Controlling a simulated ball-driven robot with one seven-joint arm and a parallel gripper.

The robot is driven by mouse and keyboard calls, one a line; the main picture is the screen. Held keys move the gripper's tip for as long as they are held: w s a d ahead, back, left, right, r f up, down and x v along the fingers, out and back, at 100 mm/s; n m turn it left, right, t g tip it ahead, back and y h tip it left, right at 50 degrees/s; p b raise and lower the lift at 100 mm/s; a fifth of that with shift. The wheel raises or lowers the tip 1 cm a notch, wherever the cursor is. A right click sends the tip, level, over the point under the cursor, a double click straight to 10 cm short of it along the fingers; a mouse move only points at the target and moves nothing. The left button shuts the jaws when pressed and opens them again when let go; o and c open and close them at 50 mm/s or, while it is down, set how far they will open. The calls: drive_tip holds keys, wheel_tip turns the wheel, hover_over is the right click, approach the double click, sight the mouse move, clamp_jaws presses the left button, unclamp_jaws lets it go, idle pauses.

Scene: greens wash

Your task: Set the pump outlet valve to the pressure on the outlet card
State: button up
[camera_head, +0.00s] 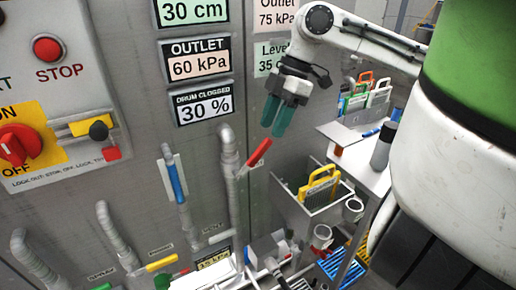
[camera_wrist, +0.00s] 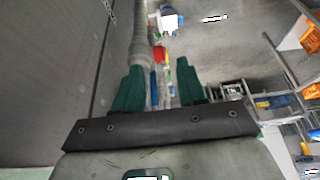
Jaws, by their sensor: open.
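The outlet card (camera_head: 275,17) at the top of the panel reads "Outlet 75 kPa". The outlet display (camera_head: 195,59) to its left reads 60 kPa. A red lever (camera_head: 259,152) slants up to the right from a grey pipe on the panel; I cannot read which valve it belongs to. My gripper (camera_head: 279,117) has green fingers, points down and is open just above the red lever, apparently apart from it. In the wrist view a red end (camera_wrist: 159,54) shows between the two fingers of my gripper (camera_wrist: 158,88), beyond their tips.
A blue lever (camera_head: 175,181) and a yellow lever (camera_head: 161,263) sit on other pipes. The drum display (camera_head: 203,104) reads 30 %. The red switch (camera_head: 18,146) is at left. A grey bin (camera_head: 305,215) and a white table (camera_head: 365,165) stand at right.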

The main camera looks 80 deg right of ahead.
sight(259, 158)
drive_tip(key=x, duration=0.7)
drive_tip(key=shift+w+a+f, duration=0.1)
drive_tip(key=shift+w+f, duration=0.05)
drive_tip(key=shift+f, duration=0.1)
clamp_jaws()
idle(0.3)
